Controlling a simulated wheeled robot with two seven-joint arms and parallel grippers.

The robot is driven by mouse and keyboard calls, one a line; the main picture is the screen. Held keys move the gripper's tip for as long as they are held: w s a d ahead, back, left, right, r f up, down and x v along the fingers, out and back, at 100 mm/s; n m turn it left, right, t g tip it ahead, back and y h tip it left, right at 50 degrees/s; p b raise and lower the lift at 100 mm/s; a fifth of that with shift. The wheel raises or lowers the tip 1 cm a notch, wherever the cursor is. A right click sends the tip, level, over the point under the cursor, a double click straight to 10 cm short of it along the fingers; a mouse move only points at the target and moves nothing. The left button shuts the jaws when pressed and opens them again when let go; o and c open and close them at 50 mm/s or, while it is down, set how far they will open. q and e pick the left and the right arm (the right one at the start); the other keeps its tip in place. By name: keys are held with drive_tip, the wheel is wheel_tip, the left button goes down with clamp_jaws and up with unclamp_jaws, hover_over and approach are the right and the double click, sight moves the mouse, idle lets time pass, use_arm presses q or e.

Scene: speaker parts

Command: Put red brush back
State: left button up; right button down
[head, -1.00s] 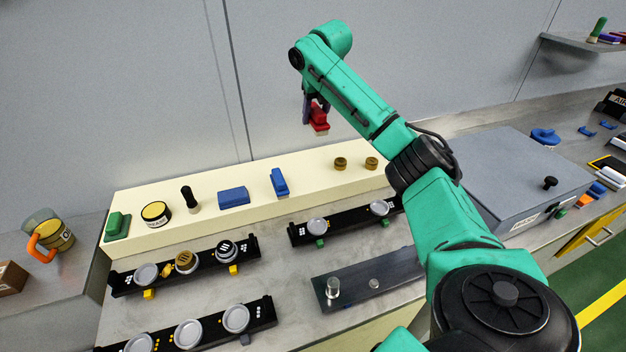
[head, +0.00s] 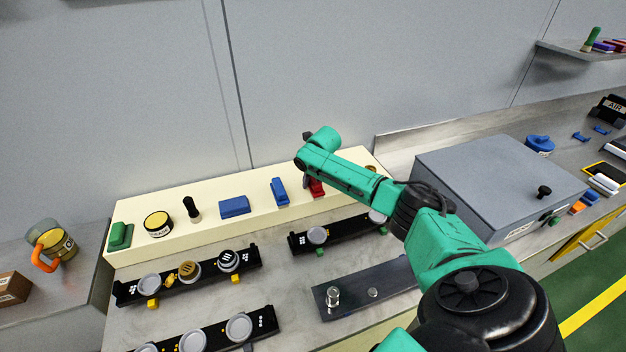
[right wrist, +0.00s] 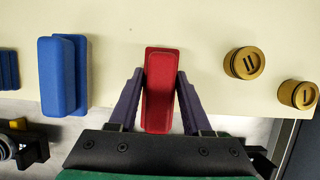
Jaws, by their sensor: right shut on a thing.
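The red brush (head: 317,187) is at the cream shelf, just right of the upright blue brush (head: 279,191). In the right wrist view the red brush (right wrist: 160,90) lies between the two purple fingers of my right gripper (right wrist: 160,97), which is shut on it. In the head view my right gripper (head: 310,184) is mostly hidden behind my green arm. I cannot tell whether the brush touches the shelf surface. My left gripper is not in view.
The cream shelf (head: 150,252) also holds a green block (head: 119,236), a yellow tin (head: 158,223), a blue block (head: 235,206) and gold caps (right wrist: 245,63). Black racks with round parts (head: 190,275) stand in front. A grey box (head: 500,185) is at right.

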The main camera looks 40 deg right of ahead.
drive_tip(key=shift+c, duration=1.7)
unclamp_jaws()
drive_tip(key=shift+f, duration=0.1)
drive_tip(key=shift+f+b, duration=0.25)
drive_tip(key=shift+b, duration=0.35)
drive_tip(key=b+v, duration=0.3)
drive_tip(key=v, duration=1.2)
drive_tip(key=shift+f, duration=0.1)
